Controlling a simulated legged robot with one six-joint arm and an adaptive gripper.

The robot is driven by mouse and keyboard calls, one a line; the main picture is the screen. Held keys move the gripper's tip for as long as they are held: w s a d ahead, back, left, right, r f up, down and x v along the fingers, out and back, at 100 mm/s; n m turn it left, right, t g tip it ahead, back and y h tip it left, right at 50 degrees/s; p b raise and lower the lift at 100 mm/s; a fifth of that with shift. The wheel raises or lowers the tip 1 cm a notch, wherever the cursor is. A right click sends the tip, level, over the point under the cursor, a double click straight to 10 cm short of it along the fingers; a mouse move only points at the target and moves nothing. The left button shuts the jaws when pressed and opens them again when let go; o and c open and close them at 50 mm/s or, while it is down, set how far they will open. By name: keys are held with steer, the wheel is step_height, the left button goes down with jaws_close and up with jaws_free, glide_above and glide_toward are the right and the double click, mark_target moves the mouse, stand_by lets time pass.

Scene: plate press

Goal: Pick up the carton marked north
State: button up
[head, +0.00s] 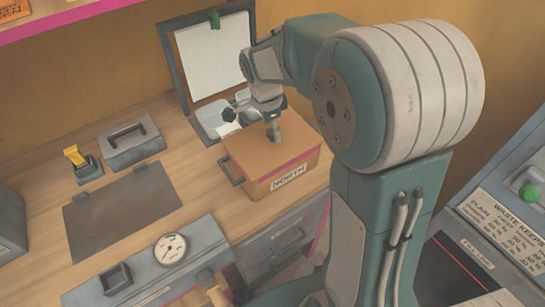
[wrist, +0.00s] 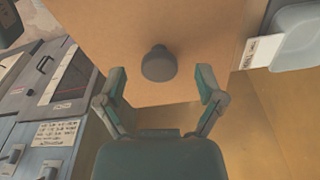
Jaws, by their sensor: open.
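The carton (head: 262,168) marked NORTH is a tan box with a pink band, a white label on its front, a dark side handle and a grey knob (head: 274,133) on top. It stands on the wooden counter. My gripper (head: 250,112) is above the carton's far top edge, close to the knob. In the wrist view the carton's top (wrist: 215,30) fills the upper middle, with the round dark knob (wrist: 158,65) ahead of and between my open fingers (wrist: 160,88). The fingers look empty. I cannot tell whether they touch the carton.
A grey clipboard with white paper (head: 213,55) leans at the back behind the carton. A grey lidded case (head: 131,141), a yellow-handled item (head: 77,156) and a dark mat (head: 120,209) lie left. A gauge panel (head: 171,249) stands in front. The right side holds a Waste Keeps sign (head: 512,225).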

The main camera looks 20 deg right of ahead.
step_height(320, 180, down, 2)
steer(key=shift+d, duration=0.1)
jaws_close()
steer(key=shift+r, duration=0.15)
